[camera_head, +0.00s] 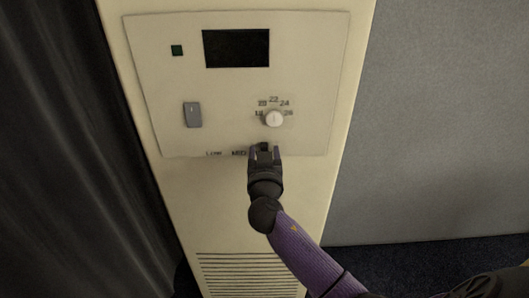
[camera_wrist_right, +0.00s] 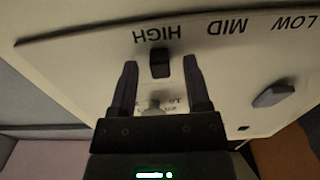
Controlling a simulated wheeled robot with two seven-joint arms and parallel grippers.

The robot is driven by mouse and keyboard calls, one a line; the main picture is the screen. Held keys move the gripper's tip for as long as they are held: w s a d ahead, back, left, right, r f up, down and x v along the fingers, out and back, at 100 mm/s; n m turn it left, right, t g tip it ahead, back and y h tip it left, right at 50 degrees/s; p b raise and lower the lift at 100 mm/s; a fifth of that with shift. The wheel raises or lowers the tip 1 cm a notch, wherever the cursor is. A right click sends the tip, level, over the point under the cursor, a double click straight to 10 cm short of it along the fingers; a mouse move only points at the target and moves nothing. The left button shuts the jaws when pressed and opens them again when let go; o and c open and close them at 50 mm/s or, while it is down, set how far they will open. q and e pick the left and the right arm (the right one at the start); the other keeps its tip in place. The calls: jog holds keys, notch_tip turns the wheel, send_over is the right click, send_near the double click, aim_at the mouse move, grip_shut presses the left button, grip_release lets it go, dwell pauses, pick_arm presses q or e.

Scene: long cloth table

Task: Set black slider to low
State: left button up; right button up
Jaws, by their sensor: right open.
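The black slider (camera_wrist_right: 160,63) is a small block in the right wrist view, just below the printed word HIGH, which appears upside down. The words MID and LOW lie further right along the same panel edge. My right gripper (camera_wrist_right: 160,70) is open, with one finger on each side of the slider; I cannot tell whether either finger touches it. In the head view, my right gripper (camera_head: 264,148) is at the lower edge of the cream panel (camera_head: 215,85) and hides the slider and the HIGH label. My left gripper is not in view.
Above the gripper is a white dial (camera_head: 274,118) with numbers around it. Vent slats (camera_head: 248,275) lie below. A dark curtain (camera_head: 75,170) hangs at left.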

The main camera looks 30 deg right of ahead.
jog(key=shift+w, duration=0.1)
grip_shut()
dwell(1.1)
dwell(0.3)
